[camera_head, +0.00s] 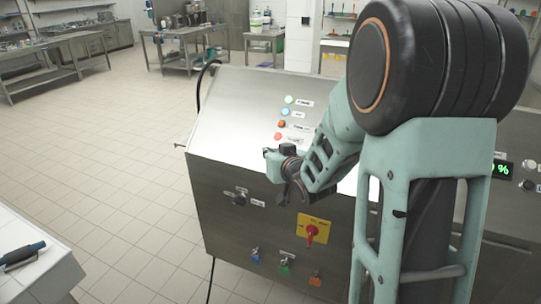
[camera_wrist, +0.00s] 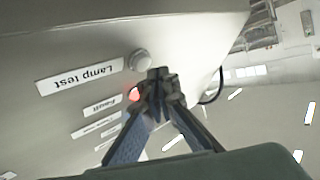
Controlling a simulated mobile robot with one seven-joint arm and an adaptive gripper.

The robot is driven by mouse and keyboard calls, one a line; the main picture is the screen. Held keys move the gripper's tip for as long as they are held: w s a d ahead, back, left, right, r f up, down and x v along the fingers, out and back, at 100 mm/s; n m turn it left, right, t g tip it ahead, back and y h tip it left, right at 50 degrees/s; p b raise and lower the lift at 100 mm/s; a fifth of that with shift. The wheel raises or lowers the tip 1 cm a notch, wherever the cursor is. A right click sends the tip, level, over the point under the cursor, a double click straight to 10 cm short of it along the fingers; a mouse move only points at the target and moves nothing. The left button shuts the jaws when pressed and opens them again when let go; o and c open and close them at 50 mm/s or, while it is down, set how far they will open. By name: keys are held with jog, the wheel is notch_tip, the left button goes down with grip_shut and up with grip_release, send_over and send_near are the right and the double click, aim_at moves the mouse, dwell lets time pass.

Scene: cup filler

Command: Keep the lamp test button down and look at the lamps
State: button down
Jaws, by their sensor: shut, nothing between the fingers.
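In the wrist view the lamp test button (camera_wrist: 140,61) is a pale grey round knob beside its upside-down "Lamp test" label (camera_wrist: 78,77). My gripper (camera_wrist: 160,80) is shut and empty, its tips close beside the button in the picture; I cannot tell whether they touch it. In the head view my gripper (camera_head: 271,156) hides the button. The lamps form a column above it: pale bright green (camera_head: 289,99), pale bright blue (camera_head: 285,111), duller orange (camera_head: 282,124) and red (camera_head: 278,136). The red "Fault" lamp (camera_wrist: 134,92) looks bright pink-red, partly behind my fingers.
The steel cabinet (camera_head: 225,150) carries a red rotary switch on a yellow plate (camera_head: 312,232), a black knob (camera_head: 237,196) and several coloured padlock-like tags below. A green digital display (camera_head: 502,169) is at right. A white counter (camera_head: 40,275) stands front left; floor between is clear.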

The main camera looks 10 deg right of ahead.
jog(key=shift+s+a+r+p, duration=0.25)
jog(key=shift+s+a+r, duration=0.15)
jog(key=shift+r, duration=0.2)
jog(key=shift+s+a+r+p, duration=0.2)
jog(key=shift+s+a+r, duration=0.05)
jog(key=shift+s+r, duration=0.35)
jog(key=shift+s+a+r+p, duration=0.25)
jog(key=shift+s+a+r, duration=0.15)
jog(key=shift+r, duration=0.25)
